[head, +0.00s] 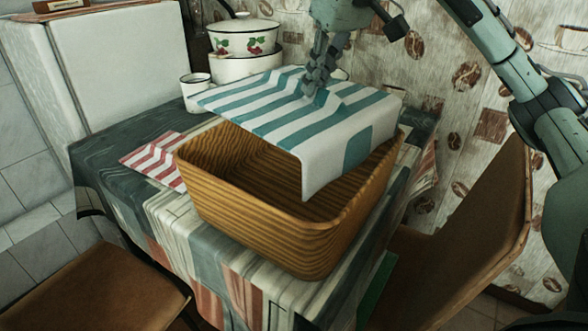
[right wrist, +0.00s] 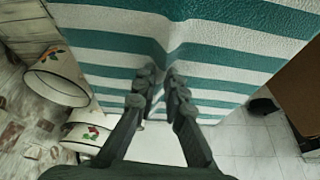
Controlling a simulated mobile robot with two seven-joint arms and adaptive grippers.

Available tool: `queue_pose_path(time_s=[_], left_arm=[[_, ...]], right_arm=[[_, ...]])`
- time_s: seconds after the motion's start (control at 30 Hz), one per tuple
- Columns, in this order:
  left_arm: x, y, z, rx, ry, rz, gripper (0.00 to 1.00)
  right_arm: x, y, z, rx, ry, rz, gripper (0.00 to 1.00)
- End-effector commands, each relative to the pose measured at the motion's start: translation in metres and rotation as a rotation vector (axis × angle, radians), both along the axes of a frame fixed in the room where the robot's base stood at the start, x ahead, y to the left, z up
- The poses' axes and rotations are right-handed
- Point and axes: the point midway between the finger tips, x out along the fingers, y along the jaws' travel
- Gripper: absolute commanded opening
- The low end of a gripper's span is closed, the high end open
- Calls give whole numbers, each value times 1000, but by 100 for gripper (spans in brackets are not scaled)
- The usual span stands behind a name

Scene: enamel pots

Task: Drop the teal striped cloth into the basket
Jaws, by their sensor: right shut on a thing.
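The teal striped cloth (head: 290,110) is white with teal bands and hangs spread out above the basket (head: 270,225) in the head view. My right gripper (head: 314,88) is shut on the cloth near its middle, pinching up a fold. The cloth's near corner hangs down in front of the basket's opening, and the cloth hides the back part of the basket. In the right wrist view the cloth (right wrist: 190,50) fills the upper middle, with the fingers (right wrist: 158,80) closed on its ridge. The basket is brown, wood-grained, and stands on the table. My left gripper is not in view.
The table has a patterned tablecloth (head: 110,165). A red striped cloth (head: 155,160) lies left of the basket. White enamel pots (head: 245,50) and a mug (head: 196,90) stand behind. Brown chairs (head: 90,290) are at the left front and right (head: 470,230).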

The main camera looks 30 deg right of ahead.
Motion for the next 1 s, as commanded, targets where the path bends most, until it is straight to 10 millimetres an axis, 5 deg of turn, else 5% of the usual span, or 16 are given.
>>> queue_pose_path(time_s=[0.43,0.47,0.63,1.0], left_arm=[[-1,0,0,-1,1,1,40],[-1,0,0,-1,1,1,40],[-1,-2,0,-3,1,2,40],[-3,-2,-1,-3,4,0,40]], right_arm=[[0,0,-9,0,-1,1,0],[0,0,-9,0,-1,1,14],[0,0,-9,0,-1,1,35],[-1,0,-4,0,-2,1,35]])
